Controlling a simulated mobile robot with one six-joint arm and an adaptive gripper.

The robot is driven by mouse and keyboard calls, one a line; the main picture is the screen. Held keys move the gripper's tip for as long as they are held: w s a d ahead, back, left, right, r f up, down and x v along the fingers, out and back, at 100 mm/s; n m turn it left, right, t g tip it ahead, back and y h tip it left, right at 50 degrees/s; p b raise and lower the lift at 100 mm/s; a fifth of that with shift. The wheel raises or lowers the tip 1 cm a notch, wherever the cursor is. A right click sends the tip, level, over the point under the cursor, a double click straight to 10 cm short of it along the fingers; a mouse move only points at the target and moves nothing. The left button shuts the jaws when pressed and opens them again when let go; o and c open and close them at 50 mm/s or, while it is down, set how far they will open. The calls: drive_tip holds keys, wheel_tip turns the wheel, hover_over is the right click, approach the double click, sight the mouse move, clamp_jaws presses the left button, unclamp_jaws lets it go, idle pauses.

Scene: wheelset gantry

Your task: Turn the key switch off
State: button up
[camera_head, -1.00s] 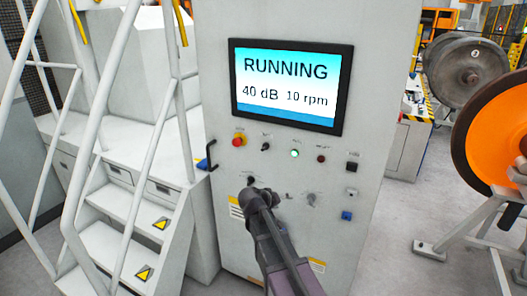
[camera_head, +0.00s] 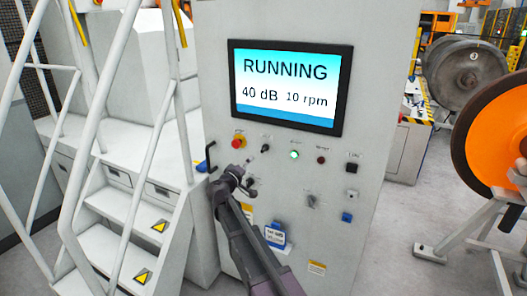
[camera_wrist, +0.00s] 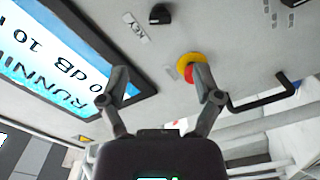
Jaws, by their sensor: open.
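The key switch is a small black knob (camera_head: 265,148) on the grey cabinet, below the screen and right of the red emergency button (camera_head: 238,142). In the wrist view the black knob (camera_wrist: 160,14) is at the top, beside a label reading KEY (camera_wrist: 136,27). My gripper (camera_head: 247,173) is open and empty, below and slightly left of the knob in the head view. In the wrist view its fingers (camera_wrist: 161,78) are spread apart, and the right one overlaps the red and yellow emergency button (camera_wrist: 190,68). The screen (camera_head: 288,85) reads RUNNING, 40 dB, 10 rpm.
A lit green light (camera_head: 294,155) and a dark red button (camera_head: 321,160) sit right of the key switch. A black handle (camera_head: 210,157) projects at the cabinet's left edge, beside white stairs with railings (camera_head: 120,215). An orange wheel (camera_head: 497,135) stands at the right.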

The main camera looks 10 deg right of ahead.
sight(263, 151)
drive_tip(key=shift+w, duration=0.1)
drive_tip(key=x, duration=1.3)
drive_tip(key=shift+w+d, duration=0.25)
drive_tip(key=shift+d, duration=0.05)
clamp_jaws()
